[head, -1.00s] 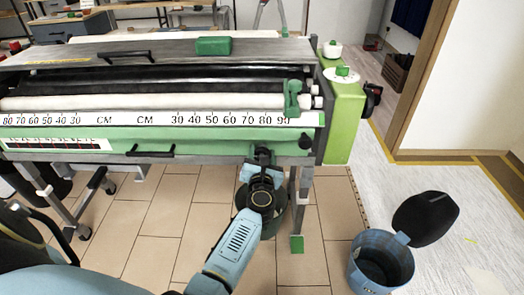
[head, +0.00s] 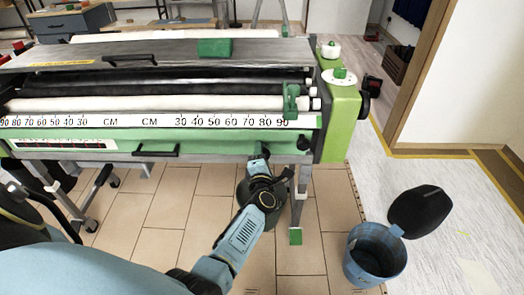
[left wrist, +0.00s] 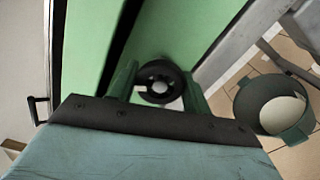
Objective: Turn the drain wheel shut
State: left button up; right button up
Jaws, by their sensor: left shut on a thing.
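The drain wheel (left wrist: 160,82) is a small black ring-shaped wheel with a pale hub, on a green face of the machine in the left wrist view. My left gripper (left wrist: 158,88) is shut on it, with one green finger on each side. In the head view, my left gripper (head: 262,158) reaches up from below to the machine's lower front edge, right of the middle. There the wheel is hidden behind the edge and my gripper. My right gripper is not in view.
The green and grey wallpaper paster (head: 215,143) spans the upper left. A metal leg (head: 299,195) stands close to the right of my left wrist. A blue bin (head: 374,256) with a raised black lid (head: 420,210) stands at the lower right.

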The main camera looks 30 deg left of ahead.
pick_arm(q)
jog(key=m+p, duration=0.1)
jog(key=m, duration=0.2)
jog(key=shift+r, duration=0.1)
jog(key=shift+m+p, duration=0.6)
jog(key=shift+m, duration=0.7)
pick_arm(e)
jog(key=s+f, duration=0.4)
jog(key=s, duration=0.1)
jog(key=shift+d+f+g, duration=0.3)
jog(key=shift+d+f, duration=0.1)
pick_arm(q)
jog(key=o, duration=1)
